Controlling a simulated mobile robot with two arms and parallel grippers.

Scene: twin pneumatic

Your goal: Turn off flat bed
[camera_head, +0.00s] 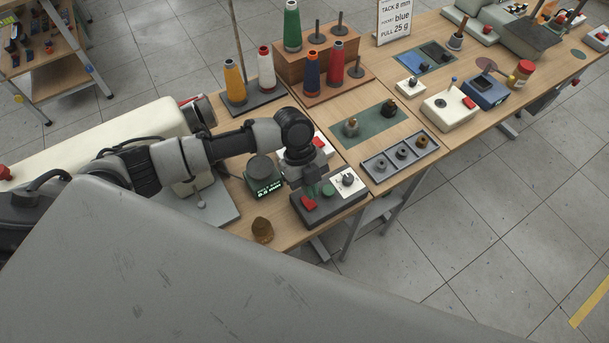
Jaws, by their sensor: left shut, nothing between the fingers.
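A dark control box (325,213) lies near the front edge of the bench. It carries a red switch (308,203), a green button (328,190) and a white plate with a knob (348,181). My left gripper (312,187) points down over the box's back left part, close to the red switch and green button. It is shut and empty; I cannot tell whether it touches the box. A cream machine body (110,145), possibly the flat bed, lies behind my left arm and is partly hidden. My right gripper is out of view.
A dark green display unit (263,177) stands left of the box, and a brown knob-like piece (262,230) in front. Thread cones (267,70) stand behind. A grey tray (400,158) lies to the right. A large grey surface (200,270) fills the foreground.

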